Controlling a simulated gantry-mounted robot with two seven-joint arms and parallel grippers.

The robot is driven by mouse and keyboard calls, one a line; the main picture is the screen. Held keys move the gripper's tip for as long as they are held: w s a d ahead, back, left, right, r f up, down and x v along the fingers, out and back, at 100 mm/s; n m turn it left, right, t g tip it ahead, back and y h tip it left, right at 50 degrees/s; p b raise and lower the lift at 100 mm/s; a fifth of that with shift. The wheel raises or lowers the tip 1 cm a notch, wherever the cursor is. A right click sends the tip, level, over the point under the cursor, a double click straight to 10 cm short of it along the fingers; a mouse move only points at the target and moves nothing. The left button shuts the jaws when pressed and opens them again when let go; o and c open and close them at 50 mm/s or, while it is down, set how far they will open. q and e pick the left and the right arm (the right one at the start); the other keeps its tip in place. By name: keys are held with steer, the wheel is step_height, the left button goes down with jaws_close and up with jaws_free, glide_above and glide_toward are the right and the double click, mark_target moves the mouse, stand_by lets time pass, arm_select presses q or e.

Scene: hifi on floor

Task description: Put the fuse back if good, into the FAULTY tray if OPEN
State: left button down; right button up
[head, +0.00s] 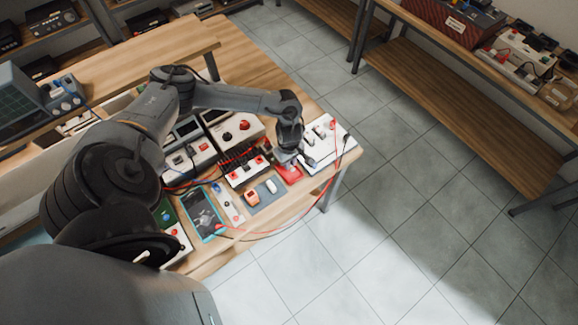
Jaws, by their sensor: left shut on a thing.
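My left gripper (289,154) points down at the right part of the bench, just above a red tray (291,174). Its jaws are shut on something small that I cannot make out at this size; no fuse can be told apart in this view. A white panel (316,164) with dark and red parts lies just right of the gripper. A black and a red lead run from its right end. My right gripper is not in view.
The wooden bench (240,62) is crowded left of the gripper with white instrument boxes (238,129), a blue-framed meter (204,214) and a grey mat (266,191). Loose leads hang over the front edge. Tiled floor (400,200) is open to the right, before a shelf (465,120).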

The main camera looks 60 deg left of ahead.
mark_target(289, 172)
arm_select(q)
steer(key=shift+f, duration=1.95)
steer(key=shift+f, duration=0.15)
steer(key=shift+f, duration=0.1)
steer(key=c, duration=1.1)
jaws_free()
